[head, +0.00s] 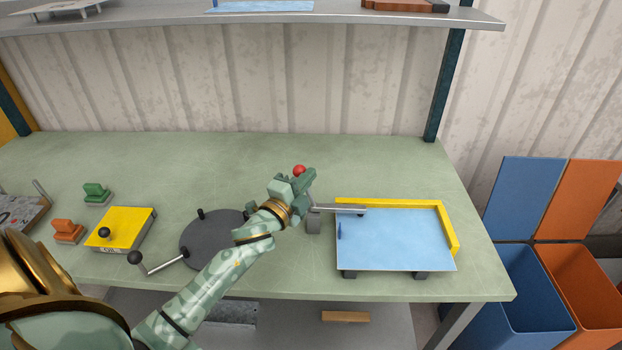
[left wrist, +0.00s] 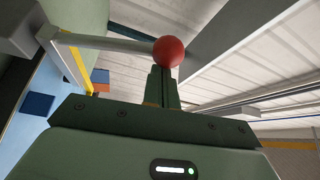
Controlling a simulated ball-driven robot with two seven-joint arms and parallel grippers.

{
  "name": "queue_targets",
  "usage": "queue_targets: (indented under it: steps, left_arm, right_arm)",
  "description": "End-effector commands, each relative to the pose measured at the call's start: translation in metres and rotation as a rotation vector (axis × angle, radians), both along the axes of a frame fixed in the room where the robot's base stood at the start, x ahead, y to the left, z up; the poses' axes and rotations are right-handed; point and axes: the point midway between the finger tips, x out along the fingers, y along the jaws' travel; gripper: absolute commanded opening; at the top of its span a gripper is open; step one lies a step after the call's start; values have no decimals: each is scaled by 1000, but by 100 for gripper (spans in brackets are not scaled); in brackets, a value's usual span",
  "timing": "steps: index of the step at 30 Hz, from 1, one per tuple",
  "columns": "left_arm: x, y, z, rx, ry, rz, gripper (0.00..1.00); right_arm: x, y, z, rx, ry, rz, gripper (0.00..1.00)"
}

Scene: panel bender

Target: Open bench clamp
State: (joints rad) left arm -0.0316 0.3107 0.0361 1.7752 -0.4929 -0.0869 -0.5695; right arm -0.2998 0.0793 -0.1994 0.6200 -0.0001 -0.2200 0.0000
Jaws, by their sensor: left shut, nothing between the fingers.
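The bench clamp (head: 314,222) has a grey post, a metal arm (head: 338,208) reaching right over the blue sheet (head: 395,240), and a red ball knob (head: 299,170). In the left wrist view the red ball (left wrist: 168,51) sits at the end of a pale bar, just past the fingertips. My left gripper (head: 308,178) is shut and empty, close beside the ball; I cannot tell whether they touch. Its closed fingers also show in the left wrist view (left wrist: 162,76). My forearm and hand hide part of the clamp. My right gripper is not in view.
A yellow corner guide (head: 450,232) borders the blue sheet. A dark round plate with a crank (head: 205,240), a yellow box (head: 122,228) and green and orange stamps (head: 95,192) stand left. Blue and orange bins (head: 535,290) stand right. The bench's back is clear.

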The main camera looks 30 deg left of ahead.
Motion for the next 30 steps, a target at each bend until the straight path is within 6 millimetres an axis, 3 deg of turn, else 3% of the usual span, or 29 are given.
queue_targets:
  steps: [23, 30]
  left_arm:
    - [-6, 10, -4, -77, -46, 3, 0]
    - [-11, 20, -9, -145, -87, 6, 0]
  right_arm:
    - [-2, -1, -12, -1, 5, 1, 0]
    - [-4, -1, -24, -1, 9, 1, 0]
